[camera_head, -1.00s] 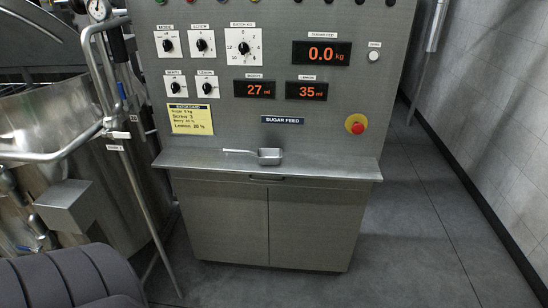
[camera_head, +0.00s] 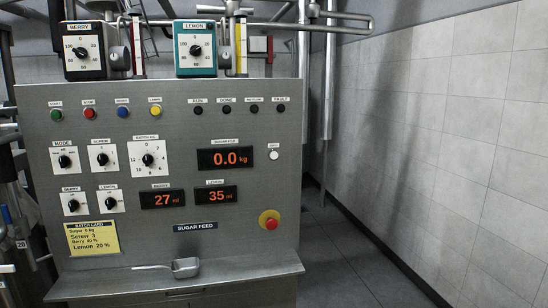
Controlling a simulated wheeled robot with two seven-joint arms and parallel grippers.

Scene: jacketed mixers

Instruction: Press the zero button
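A small round white button (camera_head: 274,155) with a small label above it sits at the right of the grey control panel (camera_head: 120,185). It is just right of the display (camera_head: 225,159) that reads 0.0 kg. The label is too small to read for certain. Nothing covers the button. Neither of my grippers is in view.
A red emergency knob on a yellow base (camera_head: 269,220) is below the button. A metal scoop (camera_head: 185,267) lies on the shelf (camera_head: 240,270) under the panel. Knobs, coloured buttons and lamps fill the panel. Open floor (camera_head: 335,260) and a tiled wall (camera_head: 440,120) are at the right.

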